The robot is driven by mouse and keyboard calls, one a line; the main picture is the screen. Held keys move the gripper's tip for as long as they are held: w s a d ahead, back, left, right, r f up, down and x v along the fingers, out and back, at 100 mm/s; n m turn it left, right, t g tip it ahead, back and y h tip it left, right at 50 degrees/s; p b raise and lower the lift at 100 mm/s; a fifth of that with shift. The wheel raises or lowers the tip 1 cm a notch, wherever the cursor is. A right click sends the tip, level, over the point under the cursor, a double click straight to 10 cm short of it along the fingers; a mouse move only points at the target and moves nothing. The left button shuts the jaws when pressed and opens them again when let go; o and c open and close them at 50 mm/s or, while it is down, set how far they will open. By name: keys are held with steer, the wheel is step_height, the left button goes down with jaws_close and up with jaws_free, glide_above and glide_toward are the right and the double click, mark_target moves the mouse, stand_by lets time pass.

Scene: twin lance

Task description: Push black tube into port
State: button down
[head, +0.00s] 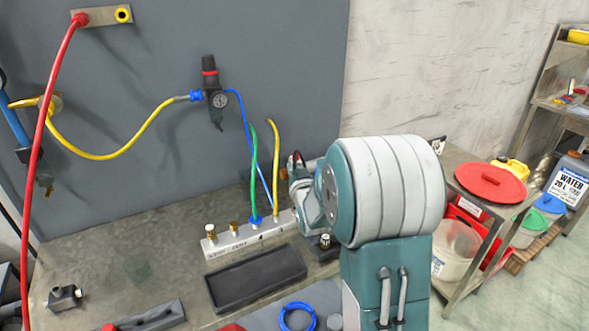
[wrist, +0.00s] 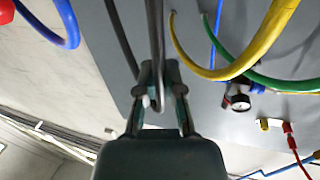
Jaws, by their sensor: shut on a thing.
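In the wrist view, my gripper (wrist: 160,85) is shut on a black tube (wrist: 155,30), which runs up between the fingers. A second dark strand (wrist: 122,40) passes just left of it; I cannot tell if it is the same tube. In the head view, a pale manifold block (head: 245,236) with a row of ports lies on the bench. A green tube (head: 254,170), a blue tube (head: 262,185) and a yellow tube (head: 275,150) rise from it. My arm hides the block's right end, most of my gripper, and any contact of the black tube with a port.
A black tray (head: 255,278) lies in front of the block. A regulator with a gauge (head: 214,95) hangs on the grey panel behind. A blue ring (head: 297,317) lies near the front. A shelf cart with a red lid (head: 490,182) stands right.

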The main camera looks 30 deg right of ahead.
steer(key=shift+f, duration=2.9)
steer(key=shift+f, duration=1.25)
steer(key=shift+r, duration=0.1)
steer(key=shift+r, duration=0.95)
steer(key=shift+f, duration=1)
stand_by(0.4)
steer(key=c, duration=0.7)
jaws_free()
